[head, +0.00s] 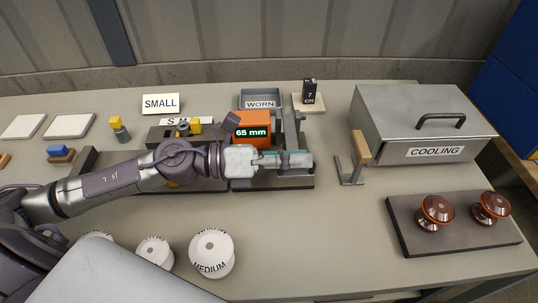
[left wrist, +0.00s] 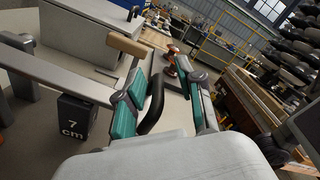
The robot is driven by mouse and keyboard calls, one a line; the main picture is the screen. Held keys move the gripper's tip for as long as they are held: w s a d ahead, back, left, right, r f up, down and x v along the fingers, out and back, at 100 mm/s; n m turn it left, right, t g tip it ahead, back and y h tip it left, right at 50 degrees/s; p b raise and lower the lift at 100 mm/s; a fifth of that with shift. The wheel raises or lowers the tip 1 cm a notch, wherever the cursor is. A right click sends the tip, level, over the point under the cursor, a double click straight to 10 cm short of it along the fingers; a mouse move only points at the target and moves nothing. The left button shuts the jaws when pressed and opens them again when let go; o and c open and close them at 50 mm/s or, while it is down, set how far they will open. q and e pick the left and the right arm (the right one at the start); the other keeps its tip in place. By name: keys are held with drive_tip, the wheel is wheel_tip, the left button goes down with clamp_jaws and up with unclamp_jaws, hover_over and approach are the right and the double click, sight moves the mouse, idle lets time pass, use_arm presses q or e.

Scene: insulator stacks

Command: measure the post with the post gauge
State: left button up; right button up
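The orange gauge body (head: 250,122) stands mid-table on a dark base, and its display (head: 252,132) reads 65 mm. Grey upright parts (head: 298,112) stand at its right. My left gripper (head: 298,159) is in front of the gauge, over the near side of its base, fingers pointing right. In the left wrist view the teal-padded fingers (left wrist: 168,100) are apart. A dark curved bar (left wrist: 154,104) shows between them, closer to the left finger; I cannot tell whether it touches. I cannot pick out the post for certain; my arm hides part of the gauge. My right gripper is out of view.
A metal COOLING box (head: 425,120) and a wood-handled stand (head: 360,146) are at the right. Two red-brown insulators (head: 436,212) sit on a dark plate (head: 468,240). A 7 cm block (head: 309,92) and WORN tray (head: 261,93) are behind. White spools (head: 212,253) stand in front.

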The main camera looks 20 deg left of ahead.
use_arm(q)
drive_tip(key=shift+a, duration=0.1)
drive_tip(key=v, duration=1.2)
idle(0.5)
